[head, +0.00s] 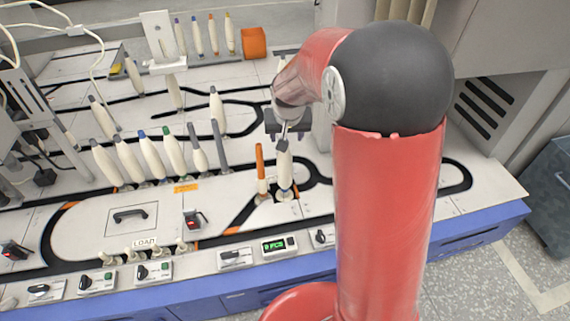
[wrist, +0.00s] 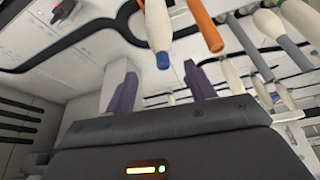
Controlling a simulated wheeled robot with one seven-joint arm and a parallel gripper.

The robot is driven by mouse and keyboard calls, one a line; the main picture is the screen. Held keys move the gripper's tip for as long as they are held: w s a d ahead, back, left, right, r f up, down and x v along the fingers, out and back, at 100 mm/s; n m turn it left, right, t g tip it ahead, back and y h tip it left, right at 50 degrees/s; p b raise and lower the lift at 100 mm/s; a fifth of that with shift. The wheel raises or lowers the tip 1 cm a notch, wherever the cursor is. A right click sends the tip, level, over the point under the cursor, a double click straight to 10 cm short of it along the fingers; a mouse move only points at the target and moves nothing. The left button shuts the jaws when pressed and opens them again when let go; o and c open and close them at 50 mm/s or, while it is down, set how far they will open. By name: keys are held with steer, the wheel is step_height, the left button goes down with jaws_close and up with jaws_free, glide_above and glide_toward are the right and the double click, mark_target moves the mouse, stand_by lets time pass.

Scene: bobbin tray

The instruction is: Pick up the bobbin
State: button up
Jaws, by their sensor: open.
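A cream bobbin (head: 285,172) stands upright near the front of the work surface, just right of a thin orange one. My gripper (head: 285,136) is directly above it, pointing down, and partly hides its top. In the wrist view the bobbin (wrist: 157,22) shows a blue tip that lies close to the gap between the two purple fingertips of my gripper (wrist: 160,70). The fingers are apart and hold nothing. Whether the tip is between them or just beyond them, I cannot tell.
The orange bobbin (head: 261,170) stands close on the left; it also shows in the wrist view (wrist: 200,25). A row of several bobbins (head: 150,155) stands further left. An orange box (head: 254,42) is at the back. Knobs and a green display (head: 274,246) line the front edge.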

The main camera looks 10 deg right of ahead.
glide_above(285, 167)
steer(key=w, duration=0.3)
steer(key=f, duration=0.6)
steer(key=shift+d+f, duration=0.3)
steer(key=shift+f, duration=0.05)
jaws_close()
